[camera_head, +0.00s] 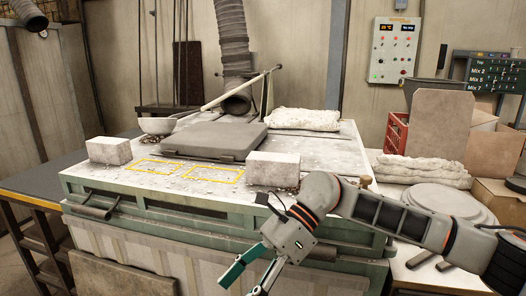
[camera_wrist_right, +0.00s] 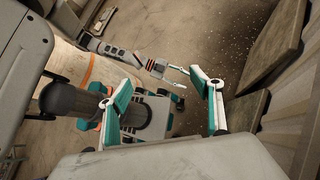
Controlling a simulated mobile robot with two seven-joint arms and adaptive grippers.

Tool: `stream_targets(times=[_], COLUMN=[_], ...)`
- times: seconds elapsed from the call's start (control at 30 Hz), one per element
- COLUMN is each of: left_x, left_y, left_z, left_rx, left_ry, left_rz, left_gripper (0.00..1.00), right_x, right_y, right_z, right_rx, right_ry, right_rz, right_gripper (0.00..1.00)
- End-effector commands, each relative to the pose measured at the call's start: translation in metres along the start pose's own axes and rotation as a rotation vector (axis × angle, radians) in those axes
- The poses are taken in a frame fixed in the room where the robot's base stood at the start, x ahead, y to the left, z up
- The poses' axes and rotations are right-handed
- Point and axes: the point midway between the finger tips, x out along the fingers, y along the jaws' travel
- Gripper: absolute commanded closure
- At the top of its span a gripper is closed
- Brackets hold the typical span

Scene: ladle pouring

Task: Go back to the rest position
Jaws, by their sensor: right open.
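A ladle lies at the back left of the work table, its pale bowl (camera_head: 157,126) low and its long handle (camera_head: 240,88) slanting up to the right. My right gripper (camera_head: 245,282) hangs low in front of the table's front side, open and empty, its teal fingers pointing down-left. In the right wrist view its two fingers (camera_wrist_right: 160,82) stand apart with nothing between them. A small gripper (camera_wrist_right: 172,70) at the end of another arm, apparently my left, shows beyond them; its jaws are too small to read. The left arm does not show in the head view.
The work table (camera_head: 330,150) bears a flat grey slab (camera_head: 215,139), two pale blocks (camera_head: 109,150) (camera_head: 273,169) and yellow outlined rectangles (camera_head: 213,174). A side table at right holds round plates (camera_head: 435,200), sacks (camera_head: 420,170), a red crate (camera_head: 397,132) and boxes (camera_head: 495,150).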

Motion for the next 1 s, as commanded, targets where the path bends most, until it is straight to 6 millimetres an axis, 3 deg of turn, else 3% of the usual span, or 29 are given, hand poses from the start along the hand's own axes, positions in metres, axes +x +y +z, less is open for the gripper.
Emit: stream_targets(times=[0.03,0.1,0.23,0.4,0.57,0.67,0.77,0.87,1.0], left_x=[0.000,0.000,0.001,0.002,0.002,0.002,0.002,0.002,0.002], left_y=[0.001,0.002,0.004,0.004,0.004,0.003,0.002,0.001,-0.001], left_z=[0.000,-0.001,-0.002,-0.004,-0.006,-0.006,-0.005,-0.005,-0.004], left_rx=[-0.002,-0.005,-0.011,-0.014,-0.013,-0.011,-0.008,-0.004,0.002], left_ry=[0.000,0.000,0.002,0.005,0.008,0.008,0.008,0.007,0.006], left_rz=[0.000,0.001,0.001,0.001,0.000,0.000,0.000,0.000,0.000], left_gripper=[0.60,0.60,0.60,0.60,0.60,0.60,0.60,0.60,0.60], right_x=[0.019,0.034,0.048,0.040,0.018,0.002,-0.011,-0.020,-0.019], right_y=[0.005,0.009,0.013,0.003,-0.020,-0.038,-0.057,-0.073,-0.084], right_z=[0.010,0.027,0.056,0.078,0.069,0.047,0.010,-0.040,-0.130], right_rx=[0.038,0.099,0.241,0.477,0.745,0.930,1.124,1.329,1.627], right_ry=[-0.101,-0.237,-0.494,-0.826,-1.130,-1.315,-1.494,-1.669,-1.905], right_rz=[0.031,0.059,0.110,0.172,0.227,0.258,0.287,0.311,0.334], right_gripper=[0.35,0.35,0.35,0.35,0.35,0.35,0.35,0.35,0.35])
